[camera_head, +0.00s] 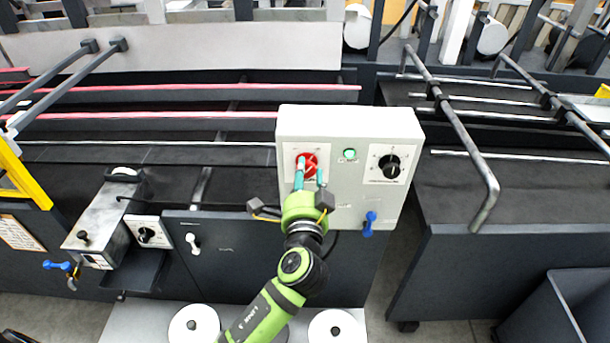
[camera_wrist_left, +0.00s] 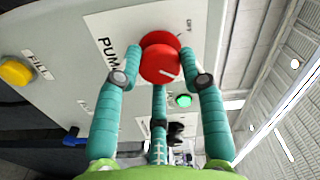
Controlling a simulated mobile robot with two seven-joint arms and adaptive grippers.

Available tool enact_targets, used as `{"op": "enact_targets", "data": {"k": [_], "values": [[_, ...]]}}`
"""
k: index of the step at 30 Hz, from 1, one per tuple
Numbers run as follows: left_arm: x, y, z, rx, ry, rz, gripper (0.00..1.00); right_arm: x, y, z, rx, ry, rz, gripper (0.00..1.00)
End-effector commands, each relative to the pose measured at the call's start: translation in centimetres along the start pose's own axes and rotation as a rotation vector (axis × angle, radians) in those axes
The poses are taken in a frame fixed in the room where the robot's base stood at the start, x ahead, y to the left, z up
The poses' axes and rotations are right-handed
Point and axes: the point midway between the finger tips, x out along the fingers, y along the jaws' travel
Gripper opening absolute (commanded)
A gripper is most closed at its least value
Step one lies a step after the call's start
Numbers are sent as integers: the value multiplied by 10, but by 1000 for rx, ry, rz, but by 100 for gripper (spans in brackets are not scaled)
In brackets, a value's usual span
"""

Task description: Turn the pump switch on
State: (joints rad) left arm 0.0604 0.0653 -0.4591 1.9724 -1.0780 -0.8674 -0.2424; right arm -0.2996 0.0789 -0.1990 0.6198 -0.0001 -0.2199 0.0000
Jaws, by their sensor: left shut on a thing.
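The pump switch (camera_head: 308,159) is a red round knob on a white label, at the left of the face of a light grey control box (camera_head: 345,125). In the left wrist view the red knob (camera_wrist_left: 161,60) is large, with "PUMP" beside it and "OFF" near its rim. A short white line shows on the knob; I cannot tell which setting it marks. My left gripper (camera_head: 310,178) has teal fingers, shut around the knob from the front. In the wrist view the left gripper (camera_wrist_left: 160,70) has its fingertips at the knob's sides and below it. My right gripper is not in view.
A green lamp (camera_head: 350,155) and a black knob (camera_head: 391,166) sit right of the switch, and a blue lever (camera_head: 369,223) below. A bent grey rail (camera_head: 466,146) stands to the right. A metal unit (camera_head: 103,223) stands at left. A yellow button (camera_wrist_left: 15,72) shows in the wrist view.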

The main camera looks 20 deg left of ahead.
Motion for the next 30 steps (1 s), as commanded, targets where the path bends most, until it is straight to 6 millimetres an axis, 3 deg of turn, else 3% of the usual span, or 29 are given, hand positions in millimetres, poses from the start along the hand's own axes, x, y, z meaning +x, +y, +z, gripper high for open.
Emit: {"op": "enact_targets", "data": {"k": [1, 2, 3, 16, 30], "values": [[0, -7, -5, -3, 15, -15, 8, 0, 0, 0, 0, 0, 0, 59], [0, -7, -5, -3, 15, -15, 52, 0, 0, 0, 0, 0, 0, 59], [0, -7, -5, -3, 15, -15, 64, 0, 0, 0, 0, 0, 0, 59], [-8, -1, -2, -2, 8, -3, 64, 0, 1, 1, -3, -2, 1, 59], [-98, -1, -4, -2, 9, -3, 64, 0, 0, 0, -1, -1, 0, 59]]}}
